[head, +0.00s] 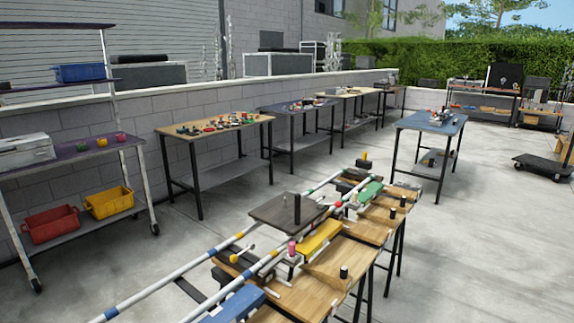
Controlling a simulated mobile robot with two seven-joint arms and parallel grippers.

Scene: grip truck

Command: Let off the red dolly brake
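A dark flat dolly platform (275,213) with an upright black post (297,208) sits over two pale rails (185,276) with coloured bands. A small red knob (338,204) shows just right of the platform, near the far rail section. A small pink-topped piece (292,247) stands at the platform's near edge. A lever with a yellow end (236,258) lies left of it. I cannot tell which of these parts is the red brake, or its setting. Neither of my grippers is in view.
Wooden benches (310,290) with yellow (320,238), green (370,193) and blue (236,304) blocks run along the rails. A shelf rack (70,150) with red (50,224) and yellow (108,203) bins stands left. Concrete floor at right is clear up to a flat cart (545,166).

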